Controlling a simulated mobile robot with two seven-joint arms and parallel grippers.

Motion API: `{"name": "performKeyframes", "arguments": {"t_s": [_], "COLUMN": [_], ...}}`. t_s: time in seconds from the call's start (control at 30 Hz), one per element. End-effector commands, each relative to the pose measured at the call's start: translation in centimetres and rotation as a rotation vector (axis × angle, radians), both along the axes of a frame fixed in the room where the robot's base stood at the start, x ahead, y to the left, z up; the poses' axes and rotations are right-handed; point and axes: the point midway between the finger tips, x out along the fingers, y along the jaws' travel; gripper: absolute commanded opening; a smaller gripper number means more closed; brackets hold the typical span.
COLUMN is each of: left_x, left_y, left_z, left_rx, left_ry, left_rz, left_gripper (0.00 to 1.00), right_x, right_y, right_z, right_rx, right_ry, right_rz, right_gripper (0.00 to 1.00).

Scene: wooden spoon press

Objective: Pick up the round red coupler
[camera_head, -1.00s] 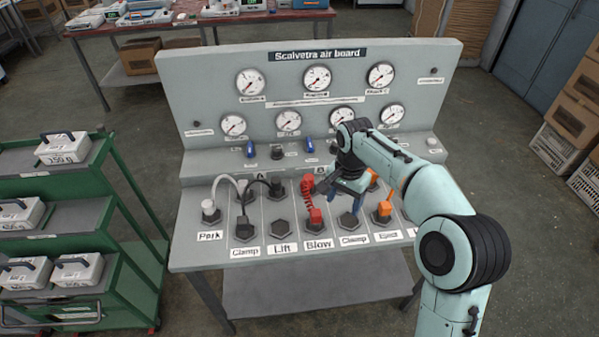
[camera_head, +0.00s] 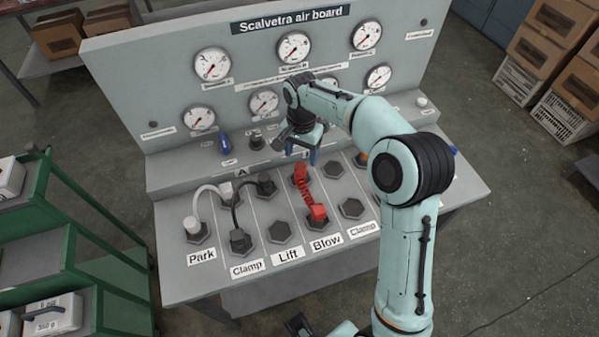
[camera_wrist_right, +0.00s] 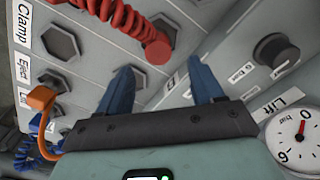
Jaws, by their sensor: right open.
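The round red coupler (camera_wrist_right: 158,52) shows in the right wrist view at the end of a red coiled hose. In the head view it is the upper red end (camera_head: 300,175), on the sloped panel in the Blow column. A blocky red coupler (camera_head: 318,212) is at the hose's lower end. My right gripper (camera_head: 302,152) is open and empty, just behind the round coupler. In the right wrist view its blue fingers (camera_wrist_right: 160,66) are spread, with the round coupler ahead between their tips. A dark part at the head view's bottom edge may be my left gripper (camera_head: 298,325); its jaws are unclear.
The air board (camera_head: 165,285) has several hexagonal sockets and an upright gauge panel. A white hose (camera_head: 208,190) and a black hose (camera_head: 237,210) stand left of the red one. A green cart (camera_head: 90,265) is at left. In the right wrist view an orange coupler (camera_wrist_right: 40,98) is at left.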

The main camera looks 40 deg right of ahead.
Motion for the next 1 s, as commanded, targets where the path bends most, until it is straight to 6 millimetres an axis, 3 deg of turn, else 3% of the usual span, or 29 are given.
{"name": "performKeyframes", "arguments": {"t_s": [0.1, 0.27, 0.6, 0.87, 0.97, 1.0], "left_x": [-0.1, -0.1, -0.2, -0.2, -0.2, -0.2], "left_y": [0.0, 0.0, 0.0, 0.0, 0.0, 0.0], "left_z": [-0.2, -0.3, -0.8, -0.8, -0.8, -0.8], "left_rx": [0.0, 0.0, 0.0, 0.0, 0.0, 0.0], "left_ry": [0.001, 0.001, 0.002, 0.002, 0.002, 0.002], "left_rz": [0.0, 0.0, -0.001, 0.0, -0.001, 0.0], "left_gripper": [0.43, 0.43, 0.43, 0.43, 0.43, 0.43], "right_x": [0.0, -0.1, -0.7, -0.7, -0.7, -0.7], "right_y": [0.0, 0.1, 0.6, 0.6, 0.6, 0.6], "right_z": [-1.5, -2.5, -6.9, -7.2, -7.1, -7.1], "right_rx": [0.0, 0.0, 0.0, 0.0, 0.0, 0.0], "right_ry": [0.001, 0.001, 0.001, -0.001, -0.001, -0.001], "right_rz": [0.001, 0.001, 0.001, 0.001, 0.001, 0.001], "right_gripper": [0.67, 0.67, 0.67, 0.67, 0.41, 0.28]}}
